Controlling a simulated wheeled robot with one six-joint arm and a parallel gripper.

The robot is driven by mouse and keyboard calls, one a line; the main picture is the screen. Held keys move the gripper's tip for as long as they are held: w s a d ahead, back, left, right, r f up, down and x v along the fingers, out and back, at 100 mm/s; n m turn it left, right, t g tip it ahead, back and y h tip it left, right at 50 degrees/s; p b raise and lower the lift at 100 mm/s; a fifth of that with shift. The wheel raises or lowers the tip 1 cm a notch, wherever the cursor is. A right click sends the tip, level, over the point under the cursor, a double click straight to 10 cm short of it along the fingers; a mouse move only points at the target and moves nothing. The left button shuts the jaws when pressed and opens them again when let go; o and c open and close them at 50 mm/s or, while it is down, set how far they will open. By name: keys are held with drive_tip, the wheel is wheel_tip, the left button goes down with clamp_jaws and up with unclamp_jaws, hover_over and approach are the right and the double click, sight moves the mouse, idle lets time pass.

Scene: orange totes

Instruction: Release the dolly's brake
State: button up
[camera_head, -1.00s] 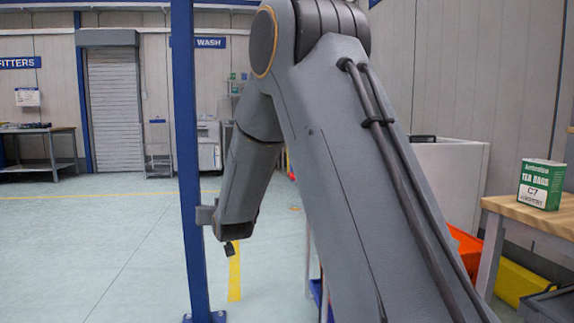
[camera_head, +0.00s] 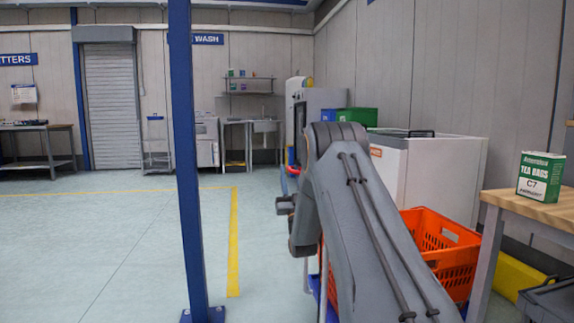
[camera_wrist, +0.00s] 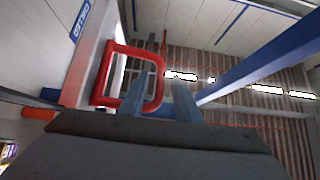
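The orange tote (camera_head: 450,262) stands low at the right in the head view, partly hidden by my arm. A strip of blue (camera_head: 314,284) below it looks like the dolly, mostly hidden behind my arm. In the wrist view, my gripper (camera_wrist: 160,90) has its two fingers apart. A red loop-shaped handle (camera_wrist: 128,49) is just beyond them, overlapping the fingers in the picture. I cannot tell whether they touch, or whether this handle is the dolly's brake. In the head view, the fingers are hidden behind my wrist.
A blue post (camera_head: 187,160) stands left of my arm and also shows in the wrist view (camera_wrist: 265,55). A wooden-topped table (camera_head: 535,208) with a green tea box (camera_head: 540,176) is at the right. A white cabinet (camera_head: 445,175) stands behind the tote. Left floor is clear.

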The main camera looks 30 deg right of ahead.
drive_tip(key=b+x, duration=0.1)
drive_tip(key=x, duration=0.4)
drive_tip(key=shift+w+r, duration=0.25)
drive_tip(key=shift+c, duration=0.3)
clamp_jaws()
